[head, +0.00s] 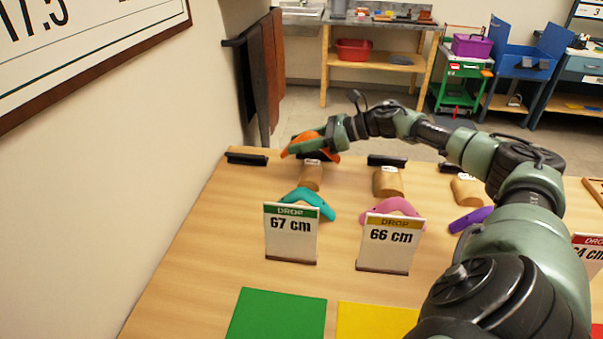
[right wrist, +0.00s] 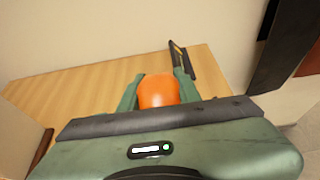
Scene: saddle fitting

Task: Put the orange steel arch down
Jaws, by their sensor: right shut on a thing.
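The orange steel arch (head: 308,144) is at the far left of the table in the head view. My right gripper (head: 300,147) is shut on it. In the right wrist view the arch (right wrist: 158,92) sits between the two green fingers of the gripper (right wrist: 160,78). The arch appears over or just behind a wooden rounded block (head: 311,177); I cannot tell whether they touch. My left gripper is not in view.
The table (head: 190,270) also holds a teal arch (head: 309,203), a pink arch (head: 393,206) and a purple arch (head: 470,218). More rounded blocks (head: 388,181) stand rightward. Signs reading 67 cm (head: 291,234) and 66 cm (head: 390,243) stand in front. A green mat (head: 277,315) lies nearer.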

